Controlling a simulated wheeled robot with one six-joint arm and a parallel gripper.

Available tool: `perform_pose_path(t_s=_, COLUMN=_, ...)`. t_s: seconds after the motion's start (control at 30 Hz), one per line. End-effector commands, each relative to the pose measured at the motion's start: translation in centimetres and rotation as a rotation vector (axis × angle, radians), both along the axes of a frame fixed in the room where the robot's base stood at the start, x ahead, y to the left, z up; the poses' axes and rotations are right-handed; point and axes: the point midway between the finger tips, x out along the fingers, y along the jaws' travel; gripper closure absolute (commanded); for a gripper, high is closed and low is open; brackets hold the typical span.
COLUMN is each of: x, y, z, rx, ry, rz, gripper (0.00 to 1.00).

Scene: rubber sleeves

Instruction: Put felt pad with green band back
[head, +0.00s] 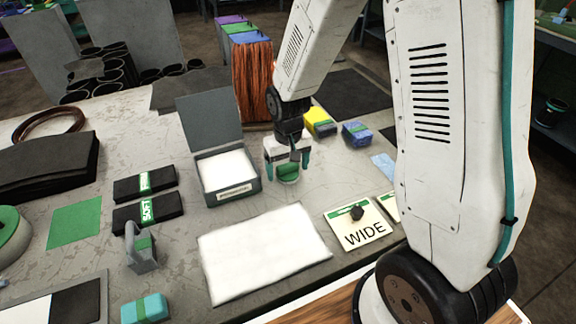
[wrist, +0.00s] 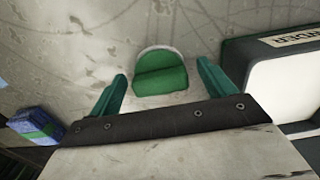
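A small rounded pad, green with a whitish edge, lies on the grey table (head: 120,125); I take it for the felt pad with green band (head: 288,173). It also shows in the wrist view (wrist: 160,75). My gripper (head: 287,163) points down right over it, with its two teal fingers apart on either side. In the wrist view the fingers are wide open and nothing is clamped between them. I cannot tell how high the fingertips are above the table.
Left of my gripper stands an open grey box (head: 232,193) with white filling and a raised lid. A yellow block (head: 320,121) and a blue block (head: 357,133) lie behind right. A white sheet (head: 262,252) and a WIDE card (head: 359,226) lie in front. Black SOFT blocks (head: 147,212) lie left.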

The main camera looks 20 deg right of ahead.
Motion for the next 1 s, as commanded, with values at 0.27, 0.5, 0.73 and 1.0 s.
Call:
perform_pose_path(t_s=0.27, x=0.1, y=0.0, z=0.6, rx=0.000, ry=-0.003, rz=0.000, gripper=0.18)
perform_pose_path(t_s=0.5, x=0.1, y=0.0, z=5.0, rx=0.000, ry=-0.007, rz=0.000, gripper=0.18)
perform_pose_path(t_s=0.73, x=0.1, y=0.0, z=9.7, rx=0.000, ry=-0.005, rz=0.000, gripper=0.18)
perform_pose_path(t_s=1.0, x=0.0, y=0.0, z=12.2, rx=0.000, ry=-0.001, rz=0.000, gripper=0.18)
